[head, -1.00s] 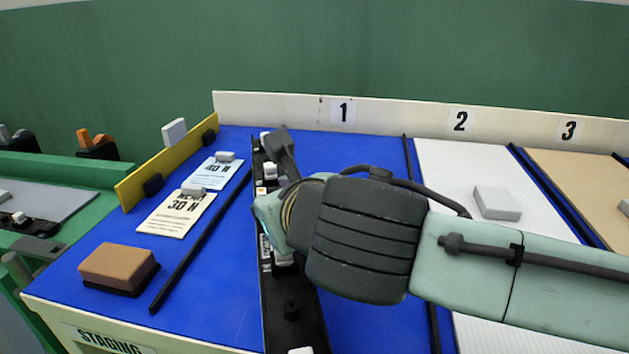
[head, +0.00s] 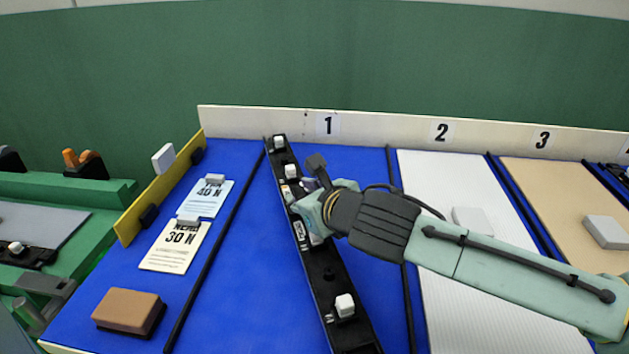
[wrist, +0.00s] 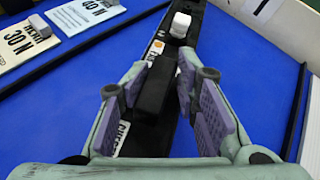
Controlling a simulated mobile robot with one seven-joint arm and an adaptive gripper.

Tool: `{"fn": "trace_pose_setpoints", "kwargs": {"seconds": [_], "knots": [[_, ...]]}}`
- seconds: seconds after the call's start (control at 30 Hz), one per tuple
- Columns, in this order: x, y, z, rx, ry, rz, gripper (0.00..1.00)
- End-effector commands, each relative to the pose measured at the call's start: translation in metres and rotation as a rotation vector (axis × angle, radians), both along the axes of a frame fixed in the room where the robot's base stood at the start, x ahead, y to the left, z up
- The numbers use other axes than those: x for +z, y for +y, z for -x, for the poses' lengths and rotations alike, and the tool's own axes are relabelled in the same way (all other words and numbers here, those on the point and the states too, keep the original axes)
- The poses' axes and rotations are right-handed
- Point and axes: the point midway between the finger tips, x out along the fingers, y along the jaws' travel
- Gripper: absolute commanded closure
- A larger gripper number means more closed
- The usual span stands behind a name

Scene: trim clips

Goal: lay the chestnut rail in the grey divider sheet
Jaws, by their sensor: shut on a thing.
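A long black rail (head: 325,258) with white clips and a label lies slantwise over the blue bay marked 1. I see no chestnut colour on it. My gripper (head: 312,205) is at its middle. In the wrist view my gripper (wrist: 168,88) is shut on the dark grip block of the rail (wrist: 148,146), a finger on each side. The fingers partly hide the label. I cannot tell whether the rail is clear of the surface. A pale grey-white ridged sheet (head: 440,270) lies in bay 2, right of the rail, partly hidden by my arm.
Black divider strips (head: 222,245) separate the bays. A grey block (head: 470,217) rests on the ridged sheet. A tan sheet (head: 548,188) lies in bay 3. A brown block (head: 128,308) and two paper cards (head: 172,245) lie left. A cream back wall (head: 270,120) bounds the bays.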

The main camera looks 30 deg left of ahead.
Motion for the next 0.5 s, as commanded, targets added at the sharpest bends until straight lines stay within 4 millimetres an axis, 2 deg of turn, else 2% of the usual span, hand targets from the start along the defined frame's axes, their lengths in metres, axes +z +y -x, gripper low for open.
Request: {"fn": "trace_pose_setpoints", "kwargs": {"seconds": [0.1,0.27,0.37,0.4,0.5], "knots": [[-0.003,0.001,-0.02,0.0,-0.002,-0.003,1.0],[-0.004,0.001,-0.031,0.001,-0.002,-0.002,1.0],[-0.005,0.001,-0.045,-0.001,-0.002,-0.002,1.0],[-0.018,0.001,-0.042,0.002,0.002,-0.003,1.0],[-0.032,0.001,-0.041,0.003,0.001,-0.003,1.0]]}}
